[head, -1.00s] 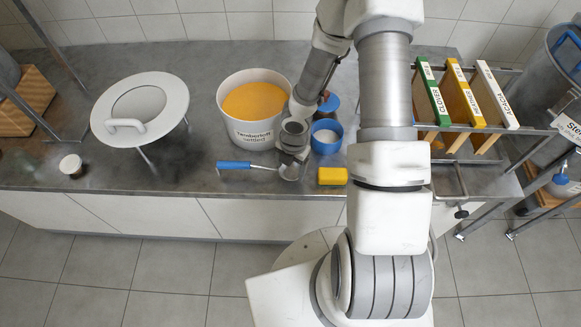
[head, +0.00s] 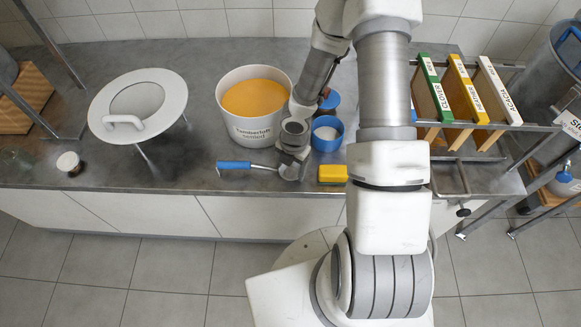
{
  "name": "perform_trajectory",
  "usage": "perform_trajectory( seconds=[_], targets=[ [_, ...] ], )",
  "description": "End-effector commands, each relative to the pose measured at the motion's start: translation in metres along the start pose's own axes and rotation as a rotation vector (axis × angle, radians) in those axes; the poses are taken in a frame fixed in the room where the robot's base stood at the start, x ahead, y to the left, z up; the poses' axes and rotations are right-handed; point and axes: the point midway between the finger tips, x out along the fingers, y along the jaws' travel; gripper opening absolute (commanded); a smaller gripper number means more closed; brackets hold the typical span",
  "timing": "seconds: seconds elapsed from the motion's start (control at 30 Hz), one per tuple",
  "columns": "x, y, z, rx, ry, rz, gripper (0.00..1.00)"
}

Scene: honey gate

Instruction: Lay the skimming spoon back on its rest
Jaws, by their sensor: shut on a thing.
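The skimming spoon has a blue handle (head: 234,165) pointing left and a grey metal head (head: 291,171) at its right end. It is at the front of the grey worktop, below the white bucket in the picture. My gripper (head: 291,157) comes down over the spoon's head end and is shut on the spoon. The fingertips are small and partly hidden by the gripper body. I cannot tell whether the spoon touches the worktop. I cannot make out the spoon's rest for sure.
A white bucket (head: 250,134) of orange honey stands behind the spoon. A blue cup (head: 326,145) and a yellow block (head: 332,174) are to its right. A white round lid-like stand (head: 94,115) and a small cup (head: 69,163) are left. A frame rack (head: 535,128) stands right.

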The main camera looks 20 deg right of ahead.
Motion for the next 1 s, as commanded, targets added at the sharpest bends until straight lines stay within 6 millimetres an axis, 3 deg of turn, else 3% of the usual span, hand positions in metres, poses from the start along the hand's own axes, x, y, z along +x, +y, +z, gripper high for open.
perform_trajectory(
  seconds=[0.27,0.3,0.43,0.73,1.0],
  targets=[
    [0.006,0.0,0.0,0.0,0.0,0.0,0.0],
    [0.006,0.0,0.0,0.0,0.0,0.0,0.78],
    [0.006,0.0,0.0,0.0,0.0,0.0,1.0],
    [0.002,0.0,0.0,0.0,0.0,-0.001,1.0],
    [-0.024,0.0,0.0,0.001,0.0,0.0,1.0]
  ],
)
